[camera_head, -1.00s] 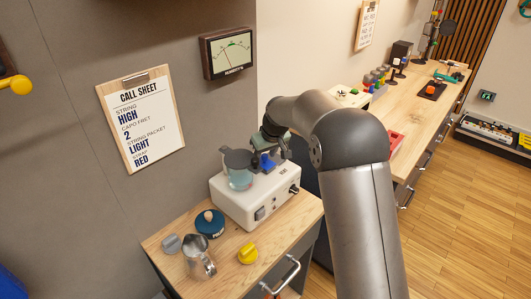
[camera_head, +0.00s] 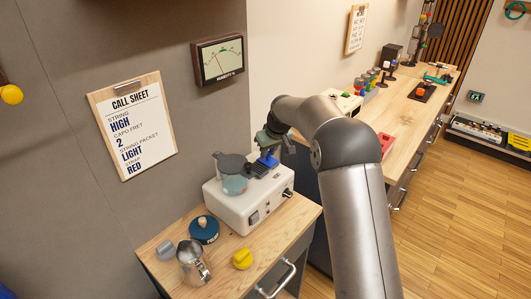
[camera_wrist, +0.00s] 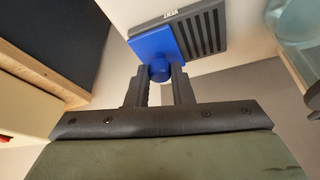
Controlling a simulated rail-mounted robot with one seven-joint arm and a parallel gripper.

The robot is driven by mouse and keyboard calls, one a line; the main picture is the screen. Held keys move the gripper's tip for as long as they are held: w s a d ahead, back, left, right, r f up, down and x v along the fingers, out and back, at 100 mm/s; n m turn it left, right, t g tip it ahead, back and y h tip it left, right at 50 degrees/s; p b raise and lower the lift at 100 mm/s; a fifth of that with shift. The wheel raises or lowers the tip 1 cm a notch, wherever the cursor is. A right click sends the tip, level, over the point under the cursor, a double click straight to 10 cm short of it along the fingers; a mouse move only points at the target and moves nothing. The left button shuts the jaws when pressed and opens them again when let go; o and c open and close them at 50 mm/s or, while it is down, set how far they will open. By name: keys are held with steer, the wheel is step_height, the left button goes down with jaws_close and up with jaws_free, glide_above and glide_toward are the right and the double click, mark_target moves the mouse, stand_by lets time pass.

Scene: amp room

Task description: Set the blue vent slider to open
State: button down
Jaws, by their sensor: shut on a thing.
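The blue vent slider (camera_head: 268,160) sits on top of the white humidifier box (camera_head: 235,205), at the far right end of the dark slatted vent (camera_head: 257,171). In the wrist view the slider plate (camera_wrist: 152,43) covers the left end of the vent (camera_wrist: 206,32), and several slats to its right are bare. My gripper (camera_head: 270,146) reaches down onto the slider from above. In the wrist view its two fingers (camera_wrist: 160,80) are shut on the slider's round blue knob (camera_wrist: 160,70). The finger tips partly hide the knob.
A clear tank with a grey lid (camera_head: 232,170) stands on the box, close left of the vent. A metal pitcher (camera_head: 193,262), a blue round tin (camera_head: 204,229), a grey knob (camera_head: 165,250) and a yellow knob (camera_head: 242,259) lie on the wooden top in front.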

steer(key=shift+w+d+r, duration=0.15)
steer(key=shift+d, duration=0.05)
steer(key=c, duration=1.3)
jaws_free()
steer(key=shift+w, duration=0.1)
steer(key=shift+o, duration=0.2)
steer(key=b+v, duration=0.2)
steer(key=v, duration=1.5)
steer(key=shift+s, duration=0.3)
steer(key=shift+d, duration=0.1)
steer(key=s+d+f+m+g, duration=0.1)
steer(key=s+d+f, duration=0.3)
steer(key=s, duration=0.9)
steer(key=s+d+f+m+g+h, duration=0.1)
steer(key=s+d+f+m, duration=0.2)
steer(key=s, duration=1.1)
steer(key=s+d+f+m+g+h, duration=0.1)
steer(key=s+d+f, duration=0.4)
steer(key=s, duration=0.9)
step_height(320, 180, down, 3)
steer(key=shift+m, duration=0.7)
